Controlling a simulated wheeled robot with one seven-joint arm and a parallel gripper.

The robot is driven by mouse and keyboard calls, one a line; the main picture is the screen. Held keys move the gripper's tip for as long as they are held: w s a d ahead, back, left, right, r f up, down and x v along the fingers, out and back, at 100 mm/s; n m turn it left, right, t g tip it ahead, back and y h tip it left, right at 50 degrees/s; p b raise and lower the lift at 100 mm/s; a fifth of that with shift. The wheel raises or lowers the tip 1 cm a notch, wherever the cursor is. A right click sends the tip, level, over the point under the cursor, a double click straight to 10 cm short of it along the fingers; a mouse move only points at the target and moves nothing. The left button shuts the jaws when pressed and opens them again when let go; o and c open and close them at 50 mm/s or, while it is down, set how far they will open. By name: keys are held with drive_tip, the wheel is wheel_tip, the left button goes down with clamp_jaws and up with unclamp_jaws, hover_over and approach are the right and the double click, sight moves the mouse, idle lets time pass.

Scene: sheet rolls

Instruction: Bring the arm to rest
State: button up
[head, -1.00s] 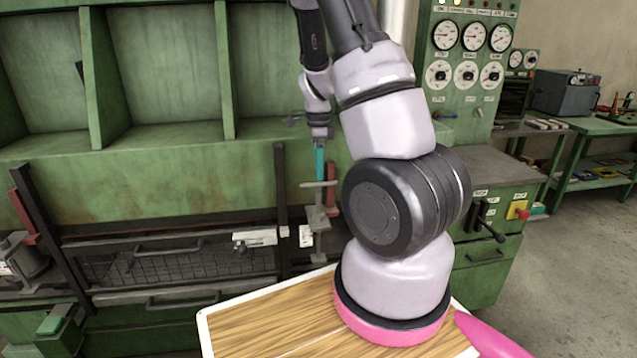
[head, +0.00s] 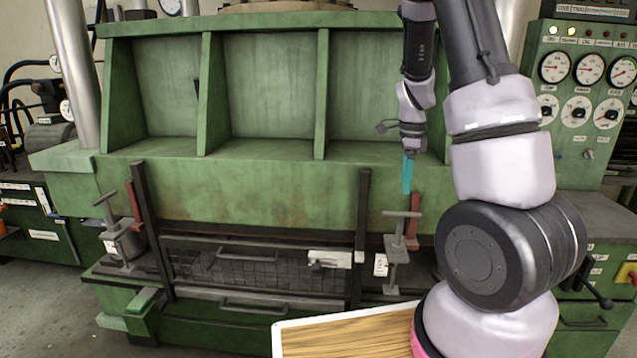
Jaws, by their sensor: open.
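My arm rises on the right side of the head view, bends above the top edge of the picture and comes back down. At its end hangs my gripper (head: 408,174), pointing down with teal fingers. It is open and I see nothing between the fingers. The fingers show almost edge-on, so the gap is hard to make out. The gripper appears in front of the green machine (head: 260,190), above a T-handled clamp (head: 398,250) in the picture. I cannot tell how far it is from either.
The machine has open bays on top and a dark mesh front with handles. Another clamp (head: 120,240) stands at its left end. A gauge panel (head: 590,90) is at the right. Bare floor (head: 50,310) shows at the lower left.

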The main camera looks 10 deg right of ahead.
drive_tip(key=s+a+r+n+t, duration=0.2)
drive_tip(key=s+a+r+n, duration=0.2)
drive_tip(key=s+r+n, duration=0.2)
drive_tip(key=s+a+r+n+t+y, duration=0.1)
drive_tip(key=s+a+r+n, duration=0.3)
drive_tip(key=r, duration=0.6)
drive_tip(key=s+a+r+n+t+y, duration=0.1)
drive_tip(key=s+a+r+n+t, duration=0.3)
drive_tip(key=s+r+n, duration=0.4)
drive_tip(key=shift+s+a+r, duration=0.15)
drive_tip(key=shift+s+a, duration=0.45)
drive_tip(key=shift+s, duration=0.25)
